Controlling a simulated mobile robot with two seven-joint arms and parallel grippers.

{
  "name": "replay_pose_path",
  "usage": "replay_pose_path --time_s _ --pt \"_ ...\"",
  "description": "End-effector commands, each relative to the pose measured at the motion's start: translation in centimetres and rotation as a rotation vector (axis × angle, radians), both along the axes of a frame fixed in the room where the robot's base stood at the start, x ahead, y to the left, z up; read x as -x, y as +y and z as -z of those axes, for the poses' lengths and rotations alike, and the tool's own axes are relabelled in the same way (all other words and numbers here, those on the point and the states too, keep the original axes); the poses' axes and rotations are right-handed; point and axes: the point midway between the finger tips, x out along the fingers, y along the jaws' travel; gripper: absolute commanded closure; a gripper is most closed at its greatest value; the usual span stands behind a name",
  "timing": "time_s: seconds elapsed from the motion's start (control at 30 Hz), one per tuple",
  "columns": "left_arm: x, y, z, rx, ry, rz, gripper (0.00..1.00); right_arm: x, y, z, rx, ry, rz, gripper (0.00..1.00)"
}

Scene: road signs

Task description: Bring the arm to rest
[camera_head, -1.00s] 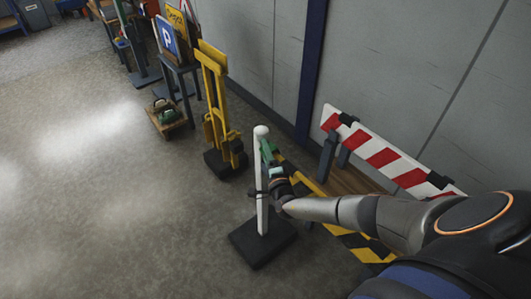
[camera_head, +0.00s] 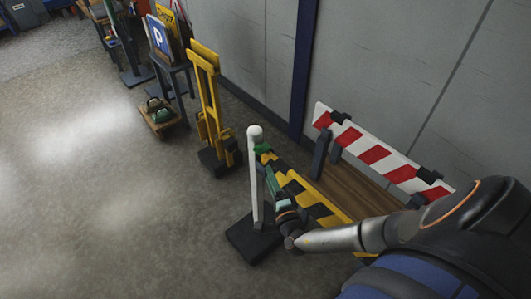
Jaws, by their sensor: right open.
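My right arm reaches in from the lower right. Its gripper (camera_head: 267,168) is open, with green fingers, just right of a white post (camera_head: 256,185) on a dark square base (camera_head: 253,240). I see nothing held between the fingers, though they are small here. The gripper is in front of a yellow-and-black striped board (camera_head: 318,197). My left gripper is not in view.
A red-and-white barrier (camera_head: 375,155) stands along the grey wall behind a wooden surface (camera_head: 355,187). A yellow stand (camera_head: 210,100) is farther back. The floor at left is clear.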

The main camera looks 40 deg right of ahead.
Motion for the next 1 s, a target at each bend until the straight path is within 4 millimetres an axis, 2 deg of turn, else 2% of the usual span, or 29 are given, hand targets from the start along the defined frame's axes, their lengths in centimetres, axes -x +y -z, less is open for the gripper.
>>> replay_pose_path --time_s 0.2,0.73,0.87,0.97,1.0 --pt "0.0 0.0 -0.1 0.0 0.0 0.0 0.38 1.1 0.3 0.0 0.0 -0.001 0.0 0.47" --pt "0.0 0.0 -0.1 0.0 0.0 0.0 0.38 1.2 0.4 0.2 -0.018 0.003 0.003 0.47" --pt "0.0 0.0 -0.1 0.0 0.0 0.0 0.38 2.3 1.2 1.8 -0.209 0.025 0.041 0.47" --pt "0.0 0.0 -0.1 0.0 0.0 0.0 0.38 4.2 2.4 4.4 -0.526 0.052 0.122 0.47" --pt "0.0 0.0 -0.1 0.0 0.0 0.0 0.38 5.1 3.2 5.5 -0.682 0.059 0.17 0.47"
